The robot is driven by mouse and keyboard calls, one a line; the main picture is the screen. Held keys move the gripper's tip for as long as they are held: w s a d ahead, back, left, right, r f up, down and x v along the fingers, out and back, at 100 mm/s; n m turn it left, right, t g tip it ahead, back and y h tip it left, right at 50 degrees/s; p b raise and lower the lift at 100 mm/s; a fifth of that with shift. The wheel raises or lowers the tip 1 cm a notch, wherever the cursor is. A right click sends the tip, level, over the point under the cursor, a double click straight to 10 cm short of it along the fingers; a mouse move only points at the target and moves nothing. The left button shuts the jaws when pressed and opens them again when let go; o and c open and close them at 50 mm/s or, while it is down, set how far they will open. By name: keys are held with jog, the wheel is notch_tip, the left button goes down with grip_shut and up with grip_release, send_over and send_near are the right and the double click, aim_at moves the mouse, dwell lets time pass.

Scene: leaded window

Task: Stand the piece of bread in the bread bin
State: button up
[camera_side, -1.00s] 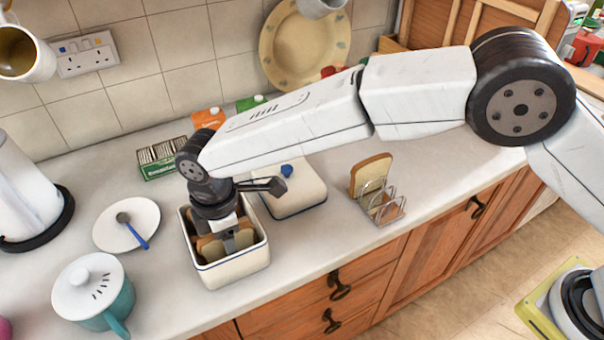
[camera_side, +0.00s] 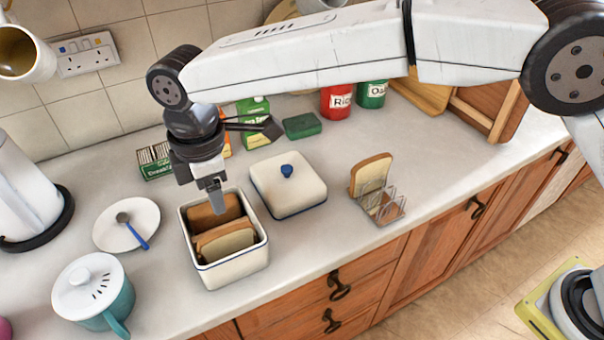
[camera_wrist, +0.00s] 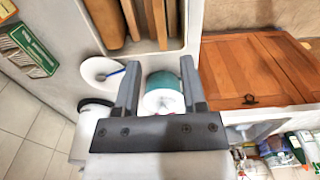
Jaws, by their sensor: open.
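The cream bread bin (camera_side: 236,274) stands open on the worktop, and its wall also shows at the top of the wrist view (camera_wrist: 193,30). Brown bread slices stand upright in it, a rear one (camera_side: 208,213) and a front one (camera_side: 226,243); the wrist view shows several slice edges (camera_wrist: 105,22). My gripper (camera_side: 217,207) is above the bin, pointing down, with its tips near the rim at the rear slice's side. In the wrist view its jaws (camera_wrist: 158,75) are apart with nothing between them. Another slice (camera_side: 371,174) stands in the wire toast rack (camera_side: 385,205) to the right.
The bin's lid (camera_side: 288,190) with a blue knob lies right of the bin. A plate with a spoon (camera_side: 115,226) and a teal pot (camera_side: 118,298) are to the left. A tea box (camera_side: 154,161) and cartons (camera_side: 254,122) stand behind. The worktop between lid and rack is clear.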

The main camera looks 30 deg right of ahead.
jog(key=shift+r, duration=0.6)
jog(key=w+d+f+m+t, duration=0.15)
jog(key=d+m, duration=0.35)
jog(key=d, duration=0.7)
jog(key=d+f+m, duration=0.2)
jog(key=d+m, duration=0.2)
jog(key=d, duration=0.8)
jog(key=s+d+f+m, duration=0.3)
jog(key=s+d+m, duration=0.1)
jog(key=s+d, duration=0.3)
jog(key=s+d+f+m+t, duration=0.1)
jog(key=s+d+m, duration=0.4)
jog(key=d, duration=0.5)
jog(key=shift+s+f, duration=0.9)
